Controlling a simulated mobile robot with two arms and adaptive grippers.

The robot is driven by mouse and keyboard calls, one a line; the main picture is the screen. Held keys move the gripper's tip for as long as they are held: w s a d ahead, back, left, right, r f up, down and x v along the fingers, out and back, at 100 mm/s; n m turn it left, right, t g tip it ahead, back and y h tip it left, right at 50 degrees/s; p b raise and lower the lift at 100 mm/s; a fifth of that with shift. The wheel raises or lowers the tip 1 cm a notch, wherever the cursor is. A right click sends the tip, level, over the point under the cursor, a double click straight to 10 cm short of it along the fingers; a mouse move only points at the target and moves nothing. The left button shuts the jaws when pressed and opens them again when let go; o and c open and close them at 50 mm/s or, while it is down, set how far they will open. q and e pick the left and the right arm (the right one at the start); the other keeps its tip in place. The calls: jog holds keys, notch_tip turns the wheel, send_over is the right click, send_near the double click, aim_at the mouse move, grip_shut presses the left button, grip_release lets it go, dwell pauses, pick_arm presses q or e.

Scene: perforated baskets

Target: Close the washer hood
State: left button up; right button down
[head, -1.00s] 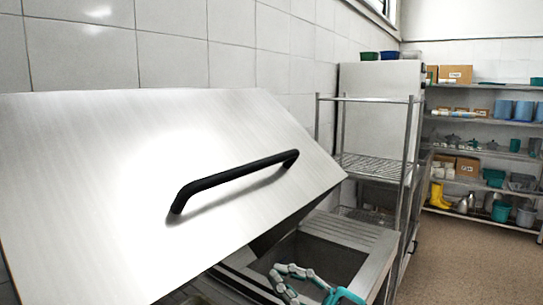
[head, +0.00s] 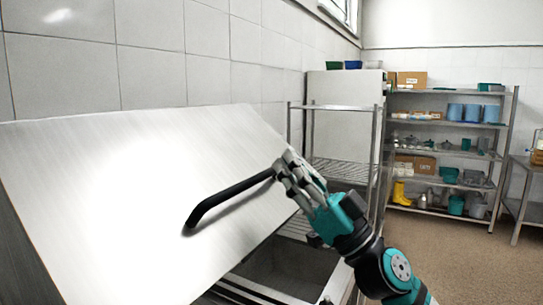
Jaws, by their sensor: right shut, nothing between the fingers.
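The washer hood (head: 130,190) is a large brushed-metal panel, tilted up and open, filling the left and middle of the head view. Its black bar handle (head: 225,199) runs up to the right across the panel. My right gripper (head: 284,172) is at the upper right end of the handle, its fingers overlapping it in the picture. The fingers are shut with nothing between them. The far end of the handle is hidden behind the fingers. My left gripper is not in view.
A metal sink basin (head: 290,262) lies below the hood. A wire rack (head: 345,170) stands behind to the right. Shelves (head: 447,122) with boxes and containers line the back wall. The floor (head: 465,250) at right is clear.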

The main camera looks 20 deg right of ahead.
jog(key=w+a, duration=0.1)
jog(key=w+a+f, duration=0.1)
jog(key=shift+w+a+f, duration=0.1)
jog(key=shift+w, duration=0.25)
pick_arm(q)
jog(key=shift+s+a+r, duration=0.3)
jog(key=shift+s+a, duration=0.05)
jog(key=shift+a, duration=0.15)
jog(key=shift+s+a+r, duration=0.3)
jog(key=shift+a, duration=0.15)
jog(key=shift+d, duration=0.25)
